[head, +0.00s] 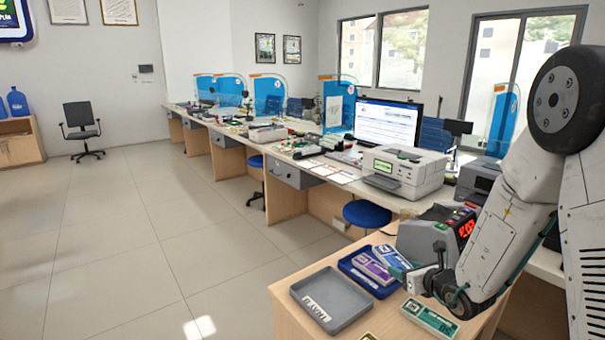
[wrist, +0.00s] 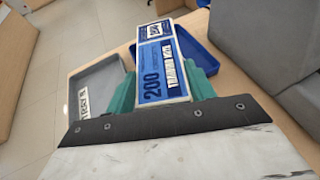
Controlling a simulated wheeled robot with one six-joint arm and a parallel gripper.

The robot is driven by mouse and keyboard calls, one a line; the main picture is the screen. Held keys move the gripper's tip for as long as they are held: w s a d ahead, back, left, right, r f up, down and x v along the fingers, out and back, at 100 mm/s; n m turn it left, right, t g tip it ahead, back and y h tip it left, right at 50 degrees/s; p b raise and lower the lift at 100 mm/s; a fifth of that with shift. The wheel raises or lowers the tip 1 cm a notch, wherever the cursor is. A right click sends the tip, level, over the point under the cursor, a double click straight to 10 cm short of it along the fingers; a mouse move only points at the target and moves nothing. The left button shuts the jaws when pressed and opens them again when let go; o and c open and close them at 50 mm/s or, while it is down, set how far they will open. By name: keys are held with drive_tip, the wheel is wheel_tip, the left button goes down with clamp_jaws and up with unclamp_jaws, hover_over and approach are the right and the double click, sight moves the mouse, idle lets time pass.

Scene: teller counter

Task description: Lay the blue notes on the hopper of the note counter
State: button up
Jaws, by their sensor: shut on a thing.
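The blue notes (wrist: 160,65), a banded bundle marked 200, are held between the teal fingers of my gripper (wrist: 162,82) in the wrist view. In the head view the blue notes (head: 392,258) show just left of my gripper (head: 412,274), over or at the right edge of the blue tray (head: 352,272). I cannot tell whether they touch the tray. The grey note counter (head: 425,242) with a red lit display stands behind my gripper. Its hopper is hard to make out from here. A grey body, likely the counter (wrist: 285,100), fills the right of the wrist view.
A purple bundle (head: 373,270) lies in the blue tray. A grey tray (head: 335,296) with a white label is left of it. A green bundle (head: 431,317) lies on the wooden table in front. A beige machine (head: 403,170) stands on the long counter behind.

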drive_tip(key=r, duration=0.2)
drive_tip(key=a+r, duration=0.1)
drive_tip(key=r, duration=0.2)
drive_tip(key=w+r, duration=0.1)
drive_tip(key=r, duration=0.1)
drive_tip(key=shift+a+r, duration=0.15)
drive_tip(key=shift+r, duration=0.05)
drive_tip(key=shift+a+r, duration=0.15)
